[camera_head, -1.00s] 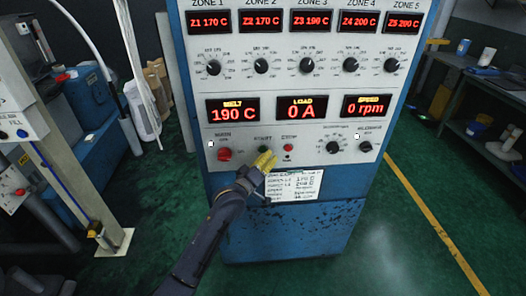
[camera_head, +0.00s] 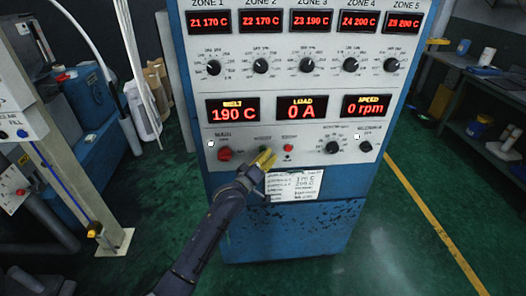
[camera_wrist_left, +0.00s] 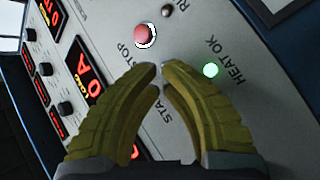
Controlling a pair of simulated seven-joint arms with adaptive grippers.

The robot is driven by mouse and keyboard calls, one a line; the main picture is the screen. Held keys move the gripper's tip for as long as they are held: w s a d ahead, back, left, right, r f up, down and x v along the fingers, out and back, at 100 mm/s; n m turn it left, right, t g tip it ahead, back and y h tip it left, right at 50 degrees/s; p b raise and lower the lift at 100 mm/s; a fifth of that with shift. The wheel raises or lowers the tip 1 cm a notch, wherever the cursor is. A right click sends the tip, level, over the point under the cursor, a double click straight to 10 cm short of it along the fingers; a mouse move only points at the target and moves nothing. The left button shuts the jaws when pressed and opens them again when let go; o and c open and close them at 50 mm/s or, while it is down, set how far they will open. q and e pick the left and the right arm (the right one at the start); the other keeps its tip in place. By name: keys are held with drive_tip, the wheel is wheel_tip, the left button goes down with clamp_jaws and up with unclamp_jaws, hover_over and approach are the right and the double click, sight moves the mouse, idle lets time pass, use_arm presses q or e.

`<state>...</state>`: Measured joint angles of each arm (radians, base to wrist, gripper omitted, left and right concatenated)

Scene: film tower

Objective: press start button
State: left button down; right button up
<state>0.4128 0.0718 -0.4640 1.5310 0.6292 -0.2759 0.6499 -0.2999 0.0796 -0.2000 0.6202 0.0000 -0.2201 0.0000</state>
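The control panel (camera_head: 285,112) stands upright in front of me. The start button (camera_head: 264,149) is a small green spot just above my fingertips in the head view, mostly covered. My left gripper (camera_head: 267,158) has yellow fingers that come to the panel from below. In the left wrist view the left gripper (camera_wrist_left: 160,68) has its tips together with nothing between them, over the START label; the fingers hide the start button there. I cannot tell whether the tips touch it. The red stop button (camera_head: 288,148) is right beside them; it also shows in the left wrist view (camera_wrist_left: 145,34). My right gripper is not in view.
A red main knob (camera_head: 225,154) sits left of the gripper, and dark selector knobs (camera_head: 332,147) sit to the right. A white settings sheet (camera_head: 295,185) is below. A green HEAT OK lamp (camera_wrist_left: 211,70) is lit. The speed display (camera_head: 366,105) reads 0 rpm.

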use_arm(q)
drive_tip(key=shift+w, duration=0.4)
idle(0.7)
drive_tip(key=shift+s, duration=0.85)
drive_tip(key=shift+s, duration=0.1)
drive_tip(key=s, duration=0.4)
drive_tip(key=shift+s+d, duration=0.25)
drive_tip(key=shift+s, duration=0.1)
idle(1.0)
